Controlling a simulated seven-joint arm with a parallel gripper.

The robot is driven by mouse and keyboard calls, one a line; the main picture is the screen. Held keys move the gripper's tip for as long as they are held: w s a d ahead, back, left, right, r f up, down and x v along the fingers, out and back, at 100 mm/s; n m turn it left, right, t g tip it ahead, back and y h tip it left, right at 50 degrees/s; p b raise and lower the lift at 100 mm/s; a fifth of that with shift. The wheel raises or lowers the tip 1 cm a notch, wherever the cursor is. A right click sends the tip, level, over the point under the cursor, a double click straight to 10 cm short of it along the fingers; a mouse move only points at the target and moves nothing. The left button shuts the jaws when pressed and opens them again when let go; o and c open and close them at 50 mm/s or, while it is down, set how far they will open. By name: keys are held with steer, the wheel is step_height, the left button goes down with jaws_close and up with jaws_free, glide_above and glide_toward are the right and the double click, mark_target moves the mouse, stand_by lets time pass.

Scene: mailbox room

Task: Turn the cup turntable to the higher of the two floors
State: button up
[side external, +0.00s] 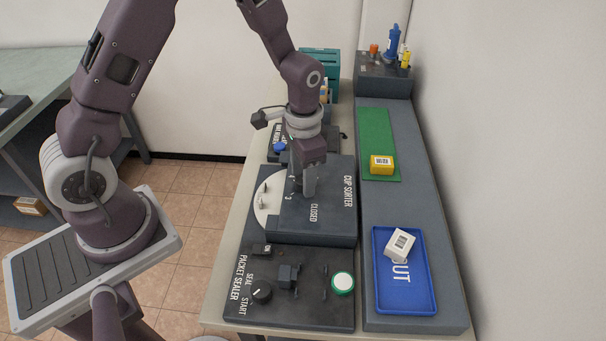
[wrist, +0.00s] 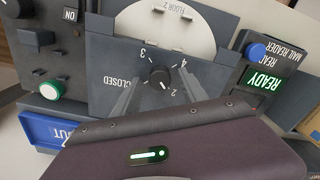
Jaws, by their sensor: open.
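The cup sorter (side external: 320,222) is a dark grey box marked CLOSED. Its cup turntable (side external: 268,196) is a pale disc with small upright tabs, partly under the box. In the wrist view the turntable (wrist: 165,28) shows an upside-down label that seems to read FLOOR 2. A black round knob (wrist: 160,77) with a white mark sits on the box, with numbers 2, 3 and 4 around it. The mark seems to point towards 2. My gripper (side external: 309,192) is open above the box. Its fingers lie either side of the knob in the wrist view; contact is unclear.
The packet sealer (side external: 290,290) stands in front, with a knob and green-rimmed button. On the right are a blue OUT tray (side external: 405,300) with a white box (side external: 399,244) and a green mat (side external: 376,130) with a yellow box (side external: 381,165). The mail reader (wrist: 268,70) shows READY.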

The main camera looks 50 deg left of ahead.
jaws_close()
stand_by(1.4)
